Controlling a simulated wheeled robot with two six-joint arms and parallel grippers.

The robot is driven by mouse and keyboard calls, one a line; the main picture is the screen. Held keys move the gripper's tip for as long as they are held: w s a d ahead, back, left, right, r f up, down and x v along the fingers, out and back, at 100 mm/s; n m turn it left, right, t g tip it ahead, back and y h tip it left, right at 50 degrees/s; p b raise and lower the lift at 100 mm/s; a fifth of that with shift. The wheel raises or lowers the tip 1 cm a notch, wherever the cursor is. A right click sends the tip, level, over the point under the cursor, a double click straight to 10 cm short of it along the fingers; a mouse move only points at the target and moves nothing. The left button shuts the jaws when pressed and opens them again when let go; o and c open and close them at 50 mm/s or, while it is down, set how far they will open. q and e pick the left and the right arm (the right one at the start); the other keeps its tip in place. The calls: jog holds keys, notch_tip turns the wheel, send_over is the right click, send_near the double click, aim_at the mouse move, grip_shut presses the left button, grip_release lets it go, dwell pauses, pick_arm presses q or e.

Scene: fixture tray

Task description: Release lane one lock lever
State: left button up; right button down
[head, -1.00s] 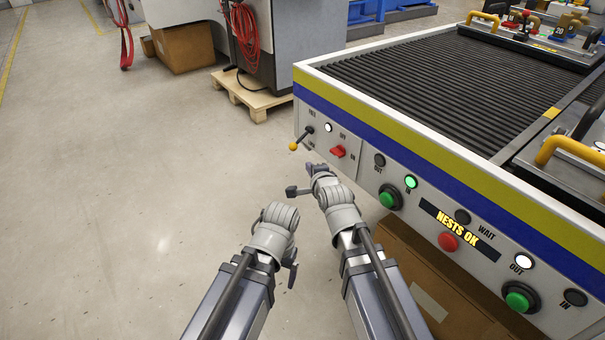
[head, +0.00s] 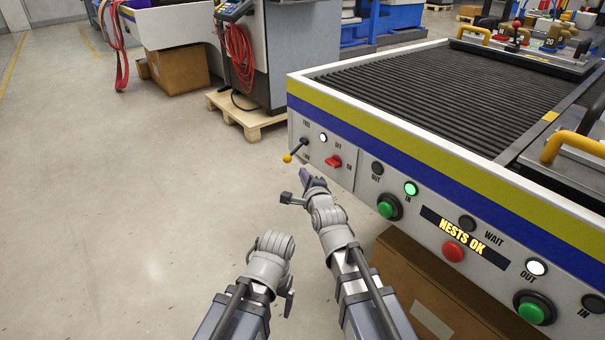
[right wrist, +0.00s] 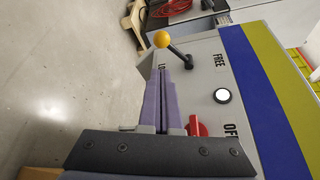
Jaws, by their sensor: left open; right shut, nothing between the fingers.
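The lock lever (head: 296,151) is a black shaft with a yellow ball knob, at the left end of the machine's front panel. In the right wrist view the lever (right wrist: 179,55) has its knob on the side of a partly hidden label starting "LO", away from "FREE". My right gripper (head: 304,173) is shut and empty, just below and right of the knob in the head view. In the right wrist view its purple fingers (right wrist: 160,75) point at the lever, with a small gap appearing between. My left gripper (head: 289,290) is open and low over the floor, away from the panel.
A red switch (head: 333,161) and a lit white lamp (head: 322,137) sit right beside the lever. Green buttons (head: 389,206), a red button (head: 452,251) and a "NESTS OK" display (head: 463,237) lie further right. A cardboard box (head: 420,285) stands under the machine. Floor at left is clear.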

aim_at(294, 151)
jog(key=b+x, duration=0.1)
jog(key=x, duration=0.8)
jog(key=shift+s+r, duration=0.1)
jog(key=shift+a+r+m+p, duration=0.1)
jog(key=shift+r+m+p, duration=0.1)
jog(key=shift+m+p, duration=0.15)
